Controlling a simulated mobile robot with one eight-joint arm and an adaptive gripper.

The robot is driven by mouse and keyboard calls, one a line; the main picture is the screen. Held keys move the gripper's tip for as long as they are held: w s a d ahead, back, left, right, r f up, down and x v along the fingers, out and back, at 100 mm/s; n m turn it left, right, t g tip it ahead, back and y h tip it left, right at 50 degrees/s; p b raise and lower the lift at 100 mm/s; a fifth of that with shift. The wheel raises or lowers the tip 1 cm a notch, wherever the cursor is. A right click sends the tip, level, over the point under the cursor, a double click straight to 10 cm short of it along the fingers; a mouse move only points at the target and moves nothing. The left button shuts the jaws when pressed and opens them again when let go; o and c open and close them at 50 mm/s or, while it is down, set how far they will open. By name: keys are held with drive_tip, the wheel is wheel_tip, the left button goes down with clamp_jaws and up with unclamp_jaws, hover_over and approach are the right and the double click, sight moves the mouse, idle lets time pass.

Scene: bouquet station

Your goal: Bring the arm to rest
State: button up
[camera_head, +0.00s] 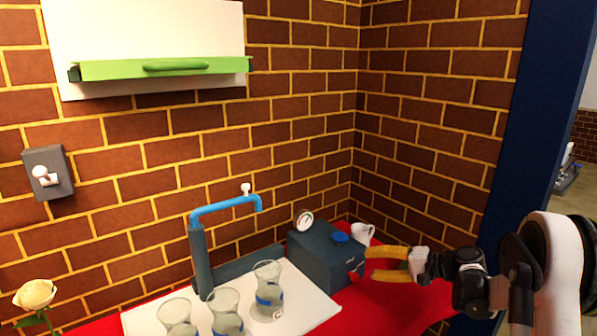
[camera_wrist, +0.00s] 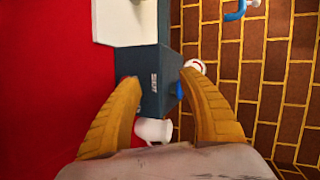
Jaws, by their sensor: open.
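My gripper (camera_head: 368,264) is at the right in the head view, its yellow fingers pointing left near the dark grey box (camera_head: 320,254). In the wrist view my gripper (camera_wrist: 160,76) is open, with nothing between the fingers that it holds. The dark grey box (camera_wrist: 150,95) lies beyond the fingers, seen between them, with a blue button (camera_head: 341,237) on top and a round gauge (camera_head: 304,221). Whether the fingers touch the box cannot be told.
Three glass vases (camera_head: 268,290) with blue bands stand on a white board (camera_head: 305,308) on the red table (camera_head: 400,301). A blue tap (camera_head: 224,204) stands behind them. A white mug (camera_head: 361,233) is behind the box. A cream rose (camera_head: 35,294) is at far left. Brick walls close the corner.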

drive_tip(key=s+a+r+n+g+h, duration=0.1)
drive_tip(key=s+a+r+h, duration=0.2)
drive_tip(key=s+r, duration=0.35)
drive_tip(key=s+a+r+n+g+h, duration=0.1)
drive_tip(key=s+a+r+h, duration=0.25)
drive_tip(key=s, duration=0.65)
drive_tip(key=s+d+f+n+h, duration=0.1)
drive_tip(key=s+n+h, duration=0.1)
drive_tip(key=s, duration=0.7)
drive_tip(key=s+d+f+n+t+h, duration=0.1)
drive_tip(key=s+d+n+h, duration=0.1)
drive_tip(key=s, duration=0.8)
drive_tip(key=shift+s+t+h, duration=0.2)
drive_tip(key=shift+t+h, duration=0.1)
drive_tip(key=shift+h, duration=0.25)
